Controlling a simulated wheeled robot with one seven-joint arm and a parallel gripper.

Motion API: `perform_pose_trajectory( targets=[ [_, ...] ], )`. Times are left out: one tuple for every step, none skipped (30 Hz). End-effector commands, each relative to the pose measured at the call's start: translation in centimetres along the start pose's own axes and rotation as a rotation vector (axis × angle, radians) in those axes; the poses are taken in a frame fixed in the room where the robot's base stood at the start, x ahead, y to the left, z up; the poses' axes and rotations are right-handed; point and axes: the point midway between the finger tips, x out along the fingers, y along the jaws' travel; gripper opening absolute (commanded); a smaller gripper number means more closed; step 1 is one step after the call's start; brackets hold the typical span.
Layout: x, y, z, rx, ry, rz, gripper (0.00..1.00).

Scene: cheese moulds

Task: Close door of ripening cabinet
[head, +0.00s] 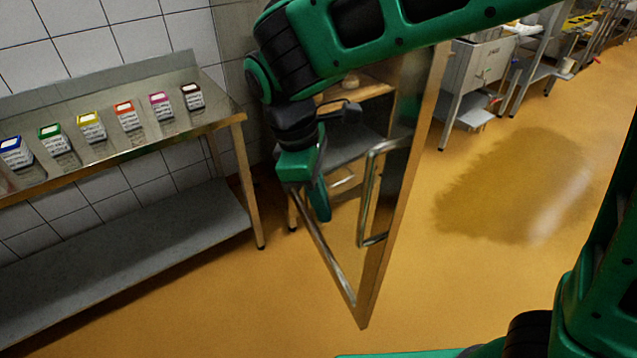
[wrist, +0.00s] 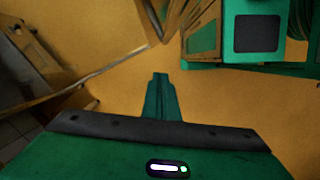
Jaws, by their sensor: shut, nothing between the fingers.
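The ripening cabinet's door (head: 384,232) stands open, swung out toward me in the head view. It has a metal frame around a clear pane. A long bar handle (head: 367,192) runs along it near the free edge. Behind it are the cabinet's shelves (head: 372,92), with a small round item on one; my arm hides much of the cabinet. My gripper (head: 319,212) points down left of the handle, its fingers shut and empty. I cannot tell whether it touches the door. In the wrist view the shut fingers (wrist: 160,82) show over floor, with a metal rail at left.
A steel table (head: 160,130) with several colour-lidded tubs stands at the left, with a lower shelf. A wet patch (head: 515,190) lies on the orange floor right of the door. Steel work units (head: 475,70) stand at the back right. The floor between is clear.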

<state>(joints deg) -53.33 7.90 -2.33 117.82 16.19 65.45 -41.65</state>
Motion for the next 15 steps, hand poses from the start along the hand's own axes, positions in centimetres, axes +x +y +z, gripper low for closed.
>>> perform_pose_trajectory(
  targets=[
    [1.0, 0.0, 0.1, 0.0, -0.004, -0.001, 0.0],
    [1.5, 0.0, 0.1, 0.001, -0.004, -0.001, 0.0],
    [2.3, 0.0, 0.1, 0.0, -0.004, -0.002, 0.0],
    [2.7, -0.1, 0.1, 0.0, -0.004, -0.002, 0.0],
    [2.5, 0.0, 0.8, 0.002, 0.0, 0.0, 0.0],
    [2.6, -0.1, 1.4, 0.002, 0.001, 0.0, 0.0],
    [2.7, -0.1, 1.8, 0.002, 0.0, 0.0, 0.0],
    [2.8, 0.0, 2.1, 0.002, 0.001, 0.0, 0.0],
    [2.9, 0.0, 2.5, 0.001, 0.001, 0.001, 0.0],
    [3.0, 0.0, 2.8, 0.001, 0.001, 0.001, 0.0],
    [3.0, 0.0, 3.0, 0.0, 0.001, 0.001, 0.0],
    [3.1, 0.0, 3.3, 0.001, 0.001, 0.001, 0.0],
    [3.1, 0.0, 3.5, 0.001, 0.0, 0.001, 0.0],
    [3.2, 0.0, 3.6, 0.001, 0.0, 0.001, 0.0],
    [3.2, 0.0, 3.7, 0.001, 0.0, 0.001, 0.0]
  ],
)
